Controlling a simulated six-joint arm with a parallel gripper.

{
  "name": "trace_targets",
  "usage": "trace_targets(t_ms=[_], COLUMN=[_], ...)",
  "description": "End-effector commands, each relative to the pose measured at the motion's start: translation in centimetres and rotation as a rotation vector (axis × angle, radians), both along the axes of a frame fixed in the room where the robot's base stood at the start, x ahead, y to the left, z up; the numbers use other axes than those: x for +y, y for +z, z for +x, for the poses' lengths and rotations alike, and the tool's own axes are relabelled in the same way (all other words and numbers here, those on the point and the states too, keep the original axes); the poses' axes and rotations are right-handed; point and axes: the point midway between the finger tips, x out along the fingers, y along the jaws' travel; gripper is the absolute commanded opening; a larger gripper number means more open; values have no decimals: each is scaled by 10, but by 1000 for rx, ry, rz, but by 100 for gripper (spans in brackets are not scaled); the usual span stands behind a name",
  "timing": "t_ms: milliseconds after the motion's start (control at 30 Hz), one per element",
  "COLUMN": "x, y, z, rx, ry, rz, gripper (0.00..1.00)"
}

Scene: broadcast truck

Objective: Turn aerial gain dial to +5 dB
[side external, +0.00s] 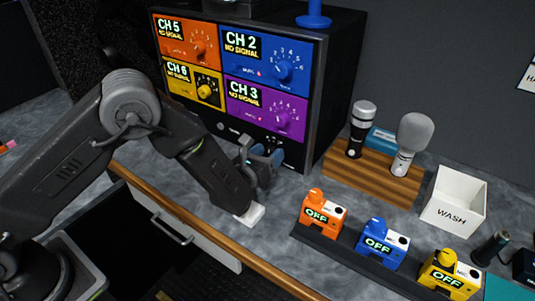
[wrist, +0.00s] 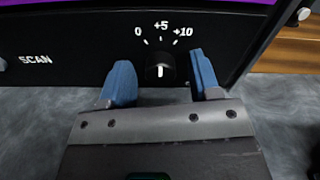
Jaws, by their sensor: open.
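The aerial gain dial (wrist: 160,64) is a small black knob on the black lower panel of the monitor rack, under an arc marked 0, +5 and +10. Its white line looks about vertical, in line with the +5 mark. My gripper (wrist: 161,75) is open, with one blue finger to the left of the dial and one to the right. A gap shows between each finger and the knob, so neither seems to touch it. In the side view my gripper (side external: 265,156) is close to the rack's lower front; I cannot make out the dial there.
The rack (side external: 318,95) holds coloured channel panels with their own dials above. To the right are a wooden block (side external: 372,178) with two microphones, a white WASH bin (side external: 456,202) and orange, blue and yellow OFF boxes (side external: 385,245). An open drawer (side external: 185,232) lies below the counter edge.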

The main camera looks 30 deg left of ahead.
Motion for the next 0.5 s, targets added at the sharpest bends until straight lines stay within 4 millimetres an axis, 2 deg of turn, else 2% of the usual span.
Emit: trace_targets(t_ms=[267,433,500], x=[0,-1,-1], y=[0,0,16], z=[-5,-30,-30], rx=[2,3,-7], ry=[-1,-3,-1], rz=[1,2,-4], gripper=[57,57,57])
